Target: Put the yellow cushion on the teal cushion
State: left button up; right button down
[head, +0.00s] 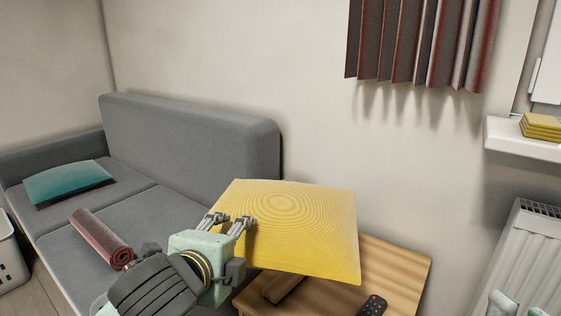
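The yellow cushion (300,225) is at the middle of the head view, tilted and apparently raised over the wooden table. My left gripper (230,224) is at its left edge and appears shut on it; the far finger parts are hidden by the cushion. The teal cushion (66,181) lies on the far left seat of the grey sofa, by the armrest, with nothing on it. My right gripper is not in view; only pale green parts of mine show at the bottom right edge.
The grey sofa (190,135) stands along the wall; a rolled red blanket (100,238) lies on its seat. The wooden table (395,268) carries a black remote (372,306). A radiator (525,260) and a shelf (520,140) are at right, a white basket (10,258) at left.

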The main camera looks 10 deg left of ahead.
aim_at(79, 168)
jog(key=j+z, duration=0.25)
jog(key=j, duration=2.5)
